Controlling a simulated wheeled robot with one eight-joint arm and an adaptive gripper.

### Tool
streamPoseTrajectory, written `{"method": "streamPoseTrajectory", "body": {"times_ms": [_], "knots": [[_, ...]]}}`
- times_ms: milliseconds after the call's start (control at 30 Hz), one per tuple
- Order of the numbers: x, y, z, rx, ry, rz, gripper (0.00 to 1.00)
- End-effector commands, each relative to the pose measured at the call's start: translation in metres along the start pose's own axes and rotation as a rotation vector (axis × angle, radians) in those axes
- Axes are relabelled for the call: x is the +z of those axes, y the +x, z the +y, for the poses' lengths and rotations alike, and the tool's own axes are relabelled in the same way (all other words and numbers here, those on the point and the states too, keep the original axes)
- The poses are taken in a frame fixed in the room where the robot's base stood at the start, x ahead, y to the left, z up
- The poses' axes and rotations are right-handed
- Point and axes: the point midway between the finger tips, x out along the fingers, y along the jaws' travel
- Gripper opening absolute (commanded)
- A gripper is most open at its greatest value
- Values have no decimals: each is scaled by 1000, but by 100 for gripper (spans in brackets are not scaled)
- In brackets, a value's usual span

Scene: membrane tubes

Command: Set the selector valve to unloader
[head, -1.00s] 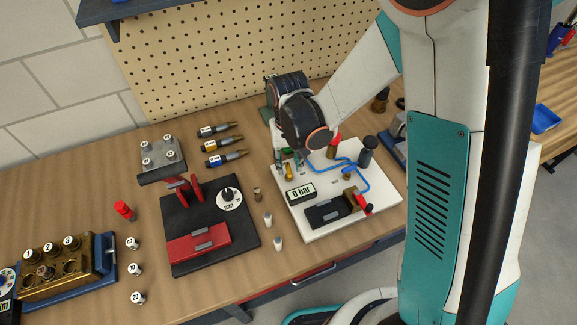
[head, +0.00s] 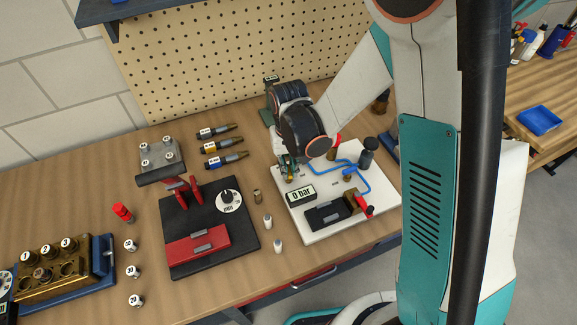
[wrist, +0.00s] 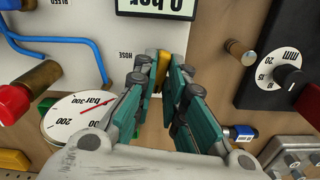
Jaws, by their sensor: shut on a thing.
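A yellow lever (wrist: 163,66) stands on the white panel (wrist: 125,65) beside the printed word HOSE, at the top middle of the wrist view. I take it to be the selector valve's handle; no unloader label can be read. My gripper (wrist: 162,82) is shut on this lever, its fingertips on either side. In the head view my gripper (head: 288,174) is low at the panel's back left corner, and my wrist hides most of the valve. The panel (head: 330,230) also carries a display (head: 301,193) reading 0 bar.
A round gauge (wrist: 80,115) is close beside my gripper in the wrist view.

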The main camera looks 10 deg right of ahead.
Motion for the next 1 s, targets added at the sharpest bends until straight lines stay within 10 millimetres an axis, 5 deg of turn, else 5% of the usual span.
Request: {"method": "streamPoseTrajectory", "body": {"times_ms": [567, 600, 667, 1000], "knots": [[0, 0, 0, 0, -172, 0, 0], [0, 0, 0, 0, -172, 0, 21], [0, 0, 0, 0, -172, 0, 32], [0, -1, 0, 0, -171, 0, 32]]}}
